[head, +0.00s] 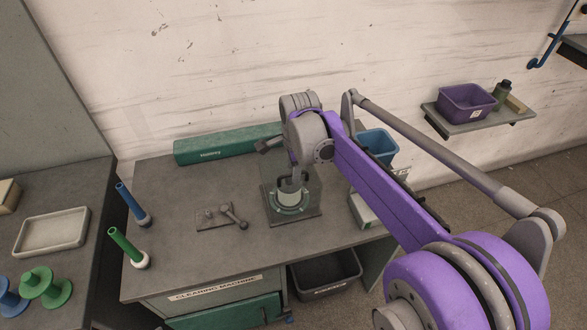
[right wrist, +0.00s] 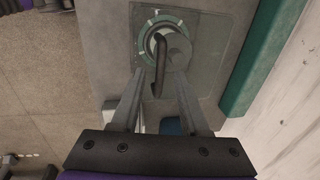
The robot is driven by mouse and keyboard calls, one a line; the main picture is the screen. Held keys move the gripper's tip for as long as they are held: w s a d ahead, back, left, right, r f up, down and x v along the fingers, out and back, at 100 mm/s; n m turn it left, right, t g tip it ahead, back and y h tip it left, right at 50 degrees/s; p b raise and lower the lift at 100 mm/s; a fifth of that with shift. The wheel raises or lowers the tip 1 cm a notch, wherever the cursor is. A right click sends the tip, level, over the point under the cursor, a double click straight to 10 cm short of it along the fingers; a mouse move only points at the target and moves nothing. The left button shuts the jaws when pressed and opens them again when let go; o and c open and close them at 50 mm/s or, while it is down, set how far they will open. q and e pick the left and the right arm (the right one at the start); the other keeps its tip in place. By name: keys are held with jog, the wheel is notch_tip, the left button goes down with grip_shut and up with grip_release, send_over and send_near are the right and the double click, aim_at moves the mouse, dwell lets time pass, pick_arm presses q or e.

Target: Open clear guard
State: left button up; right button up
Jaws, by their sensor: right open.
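The clear guard (head: 268,180) is a see-through cover over the winder (head: 289,200), which has a green ring base and a pale centre. In the right wrist view the guard (right wrist: 205,75) shows as a faint clear sheet with a dark bar handle (right wrist: 160,62). My right gripper (right wrist: 161,78) is open, its two fingers on either side of the handle's line. Whether they touch it I cannot tell. In the head view my right arm reaches down over the guard and partly hides it. My left gripper is in neither view.
A small plate with a lever (head: 232,216) lies left of the winder. A long green box (head: 228,144) lies along the back. A blue bin (head: 374,150) stands to the right.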

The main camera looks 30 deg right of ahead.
jog(key=shift+f, duration=0.15)
grip_shut()
dwell(1.4)
